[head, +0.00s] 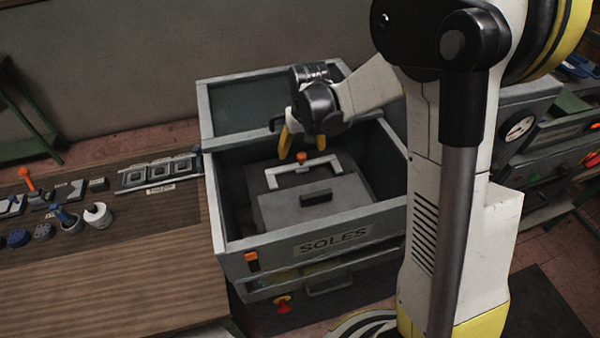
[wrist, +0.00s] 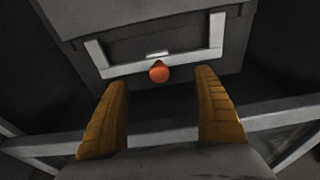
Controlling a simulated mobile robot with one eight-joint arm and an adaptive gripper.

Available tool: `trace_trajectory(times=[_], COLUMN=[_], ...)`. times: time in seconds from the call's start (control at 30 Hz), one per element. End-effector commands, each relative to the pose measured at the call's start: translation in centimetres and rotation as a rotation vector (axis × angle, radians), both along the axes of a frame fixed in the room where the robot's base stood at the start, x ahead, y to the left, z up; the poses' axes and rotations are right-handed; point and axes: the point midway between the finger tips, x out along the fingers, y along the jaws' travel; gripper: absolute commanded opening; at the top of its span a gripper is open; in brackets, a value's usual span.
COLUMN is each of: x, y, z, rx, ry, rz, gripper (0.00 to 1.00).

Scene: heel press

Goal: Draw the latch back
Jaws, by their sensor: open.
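An orange knob (head: 302,156) sits by a pale U-shaped bracket (head: 272,180) on a grey box inside the open bin marked SOLES. I take this knob to be the latch's handle, though the latch itself is not clear. In the wrist view the knob (wrist: 159,72) is at the middle of the bracket's bar (wrist: 190,62), beyond my fingertips. My gripper (head: 301,146) is over the bin, its yellow fingers pointing down. In the wrist view my gripper (wrist: 162,85) is open, with the fingers apart on either side of the knob and nothing between them.
The bin's grey rim (head: 218,205) surrounds the box, and its walls stand close to my gripper. A dark handle (head: 316,198) is on the box's front part. A wooden bench (head: 110,275) with small tools lies to the left. Grey machinery (head: 525,120) stands at right.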

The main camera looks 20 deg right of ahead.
Motion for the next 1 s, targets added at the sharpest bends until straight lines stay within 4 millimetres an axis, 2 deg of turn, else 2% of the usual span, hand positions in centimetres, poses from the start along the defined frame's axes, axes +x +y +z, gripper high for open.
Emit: trace_trajectory(times=[0.17,0.7,1.0], x=[-0.3,-4.3,-4.5], y=[0.0,0.0,0.0], z=[0.1,1.9,2.0], rx=[0.0,0.0,0.0], ry=[0.0,0.0,0.0], rz=[0.0,0.0,0.0], gripper=[0.79,0.79,0.79])
